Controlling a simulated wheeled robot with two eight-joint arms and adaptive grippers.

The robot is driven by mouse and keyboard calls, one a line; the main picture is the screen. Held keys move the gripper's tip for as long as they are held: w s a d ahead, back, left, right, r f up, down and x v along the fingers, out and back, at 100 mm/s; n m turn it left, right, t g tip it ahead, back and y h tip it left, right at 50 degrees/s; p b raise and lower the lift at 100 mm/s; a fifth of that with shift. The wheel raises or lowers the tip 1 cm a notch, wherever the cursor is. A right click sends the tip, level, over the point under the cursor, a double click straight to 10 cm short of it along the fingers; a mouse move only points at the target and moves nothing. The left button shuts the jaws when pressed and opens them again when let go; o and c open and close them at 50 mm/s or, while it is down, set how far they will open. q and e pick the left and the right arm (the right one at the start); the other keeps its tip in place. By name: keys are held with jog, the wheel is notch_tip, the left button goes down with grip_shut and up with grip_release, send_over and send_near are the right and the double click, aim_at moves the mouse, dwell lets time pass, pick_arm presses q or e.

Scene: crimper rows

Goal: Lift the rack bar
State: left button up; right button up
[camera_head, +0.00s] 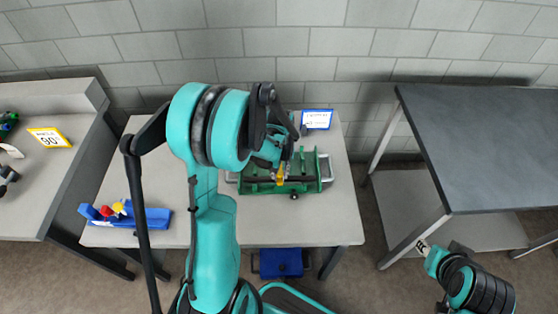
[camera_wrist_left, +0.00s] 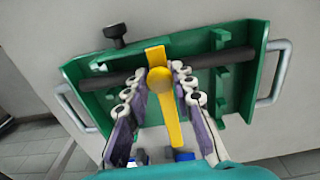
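The rack bar (camera_wrist_left: 222,58) is a dark round bar lying across a green rack (camera_wrist_left: 255,75) with grey side handles. A yellow upright piece with a round knob (camera_wrist_left: 160,80) stands at the bar's middle. In the head view the green rack (camera_head: 325,172) sits on the middle table, partly hidden by my left arm. My left gripper (camera_head: 275,165) is over the rack. In the wrist view its fingers (camera_wrist_left: 160,72) are apart, one each side of the yellow piece, with small gaps showing. My right gripper (camera_head: 424,248) is at the lower right, away from the rack; its fingers are too small to judge.
A blue holder (camera_head: 157,217) with red and yellow pieces lies at the table's left. A small blue-framed sign (camera_head: 316,119) stands behind the rack. A blue bin (camera_head: 281,263) is under the table. A dark-topped table (camera_head: 490,140) stands right, a grey bench (camera_head: 60,190) left.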

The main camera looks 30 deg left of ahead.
dwell(0.4)
pick_arm(q)
jog(key=w+a+r+p, duration=0.2)
jog(key=r+p, duration=0.3)
jog(key=r, duration=0.3)
jog(key=shift+w+p, duration=0.35)
jog(key=shift+w, duration=0.3)
jog(key=shift+r, duration=0.1)
jog(key=w+a+r+p, duration=0.3)
jog(key=w+a+r, duration=0.1)
jog(key=w, duration=0.3)
jog(key=shift+r, duration=0.5)
dwell(0.4)
jog(key=shift+a, duration=0.2)
